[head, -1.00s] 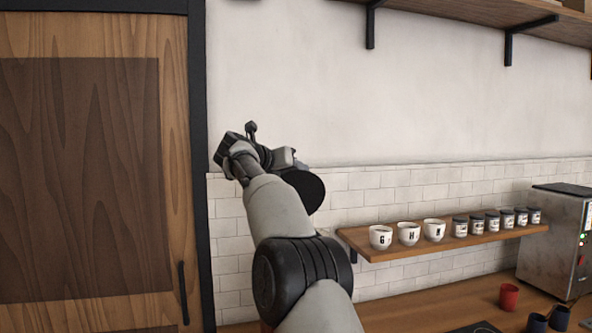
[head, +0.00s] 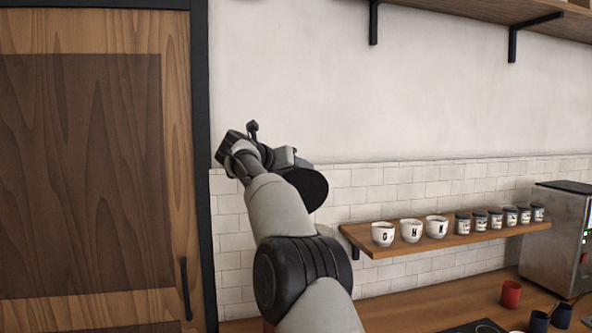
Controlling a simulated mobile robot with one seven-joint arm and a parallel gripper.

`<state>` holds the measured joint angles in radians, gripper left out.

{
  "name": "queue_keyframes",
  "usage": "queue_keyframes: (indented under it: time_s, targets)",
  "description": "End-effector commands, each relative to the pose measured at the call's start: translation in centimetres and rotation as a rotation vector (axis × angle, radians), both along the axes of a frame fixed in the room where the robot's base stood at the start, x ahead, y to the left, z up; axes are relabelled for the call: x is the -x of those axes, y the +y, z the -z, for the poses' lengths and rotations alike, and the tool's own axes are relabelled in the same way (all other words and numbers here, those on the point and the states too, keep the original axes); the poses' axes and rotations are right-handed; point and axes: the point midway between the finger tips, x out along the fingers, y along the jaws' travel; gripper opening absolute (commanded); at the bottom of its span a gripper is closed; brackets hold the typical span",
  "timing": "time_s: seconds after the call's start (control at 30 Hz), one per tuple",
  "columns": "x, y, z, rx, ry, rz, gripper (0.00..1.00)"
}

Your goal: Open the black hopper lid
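My gripper (head: 240,137) is at the end of my raised arm, left of the picture's middle, in front of the white wall beside the door frame. It is seen from behind and its fingers are mostly hidden, so I cannot tell whether it is open or shut. Nothing is seen in it. No black hopper lid can be made out in this view. A steel machine (head: 556,238) with a dark top stands on the counter at the right edge, cut off by the picture.
A wooden door (head: 85,170) with a black handle fills the left. A low shelf (head: 455,239) holds white cups (head: 410,231) and several dark jars (head: 495,220). A red cup (head: 510,294) stands on the wooden counter (head: 410,308). A high shelf (head: 480,14) runs along the top right.

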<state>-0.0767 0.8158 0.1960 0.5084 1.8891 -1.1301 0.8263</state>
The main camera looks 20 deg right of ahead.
Motion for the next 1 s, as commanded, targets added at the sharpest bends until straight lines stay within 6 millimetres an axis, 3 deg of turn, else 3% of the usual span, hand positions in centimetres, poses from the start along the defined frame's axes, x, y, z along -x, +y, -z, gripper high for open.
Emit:
queue_keyframes:
  time_s: [0.23,0.7,1.0]
  targets:
    - [1.5,1.9,-0.4,-0.001,-0.001,-0.006,0.43]
    - [8.8,9.7,-3.8,-0.001,-0.002,-0.005,0.43]
    - [11.2,12.2,-5.0,-0.001,-0.001,-0.002,0.43]
